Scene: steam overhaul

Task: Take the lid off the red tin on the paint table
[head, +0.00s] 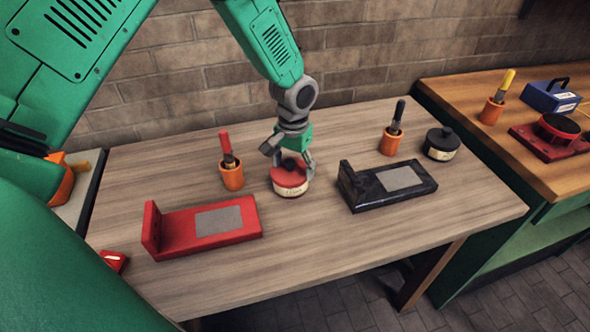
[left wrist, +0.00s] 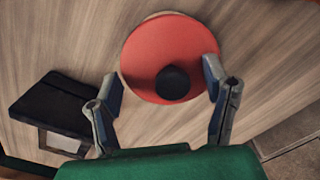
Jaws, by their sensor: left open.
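The red tin (head: 290,186) stands upright on the wooden paint table (head: 330,250), with a pale label on its side. Its red lid (head: 287,176) is on, and the left wrist view shows the lid (left wrist: 150,55) from above with a dark round knob (left wrist: 172,83). My left gripper (head: 288,165) is directly above the tin, pointing down, its fingers spread on either side of the knob. In the left wrist view the open fingers (left wrist: 163,85) stand apart near the lid's edge, holding nothing. Whether a finger touches the lid cannot be told. My right gripper is not in view.
An orange pot with a red-handled brush (head: 232,176) stands close left of the tin. A red stand (head: 205,228) lies front left, a black stand (head: 388,184) right. A black tin (head: 441,144) and another brush pot (head: 390,140) stand behind. A second bench (head: 470,88) adjoins at right.

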